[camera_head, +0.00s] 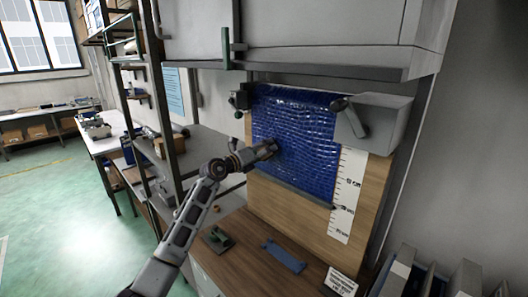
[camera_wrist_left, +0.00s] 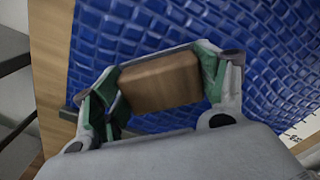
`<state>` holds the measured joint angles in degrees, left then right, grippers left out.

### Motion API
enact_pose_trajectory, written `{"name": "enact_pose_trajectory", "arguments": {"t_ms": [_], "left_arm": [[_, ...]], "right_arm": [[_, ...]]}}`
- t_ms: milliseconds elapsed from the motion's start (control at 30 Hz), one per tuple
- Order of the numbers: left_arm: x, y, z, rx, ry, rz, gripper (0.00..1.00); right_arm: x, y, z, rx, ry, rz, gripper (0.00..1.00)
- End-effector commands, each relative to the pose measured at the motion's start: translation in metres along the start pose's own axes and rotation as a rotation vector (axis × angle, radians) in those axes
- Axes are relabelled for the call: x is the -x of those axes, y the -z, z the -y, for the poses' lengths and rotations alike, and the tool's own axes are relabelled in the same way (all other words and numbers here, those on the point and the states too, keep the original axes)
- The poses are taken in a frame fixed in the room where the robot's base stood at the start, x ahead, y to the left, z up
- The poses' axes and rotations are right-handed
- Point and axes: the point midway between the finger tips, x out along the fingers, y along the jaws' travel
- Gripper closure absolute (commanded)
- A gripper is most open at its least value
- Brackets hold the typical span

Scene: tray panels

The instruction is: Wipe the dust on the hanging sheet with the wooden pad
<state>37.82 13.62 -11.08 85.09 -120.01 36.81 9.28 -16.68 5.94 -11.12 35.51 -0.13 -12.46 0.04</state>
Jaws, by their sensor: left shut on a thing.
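The hanging sheet (camera_head: 305,135) is blue with a bumpy, tile-like pattern and hangs in front of a wooden board. It fills much of the left wrist view (camera_wrist_left: 265,75). No dust can be made out on the sheet. My right gripper is not in view.
A white measuring strip (camera_head: 347,195) is on the board right of the sheet. A grey box (camera_head: 382,122) with a clamp is at its upper right. A metal shelf stands left.

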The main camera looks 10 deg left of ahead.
Motion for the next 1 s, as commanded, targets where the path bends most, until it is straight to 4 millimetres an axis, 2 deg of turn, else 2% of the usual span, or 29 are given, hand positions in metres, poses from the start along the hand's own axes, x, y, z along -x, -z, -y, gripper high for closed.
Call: {"name": "enact_pose_trajectory", "arguments": {"t_ms": [233,633,1000], "left_arm": [[0.002,-0.005,0.005,-0.001,0.0,0.001,0.46],[0.002,-0.004,0.004,0.0,0.001,0.001,0.46],[0.001,0.007,0.017,0.0,0.001,0.0,0.46]], "right_arm": [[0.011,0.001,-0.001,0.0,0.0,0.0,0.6],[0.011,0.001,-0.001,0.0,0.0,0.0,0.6],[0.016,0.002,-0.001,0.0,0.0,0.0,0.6]]}}
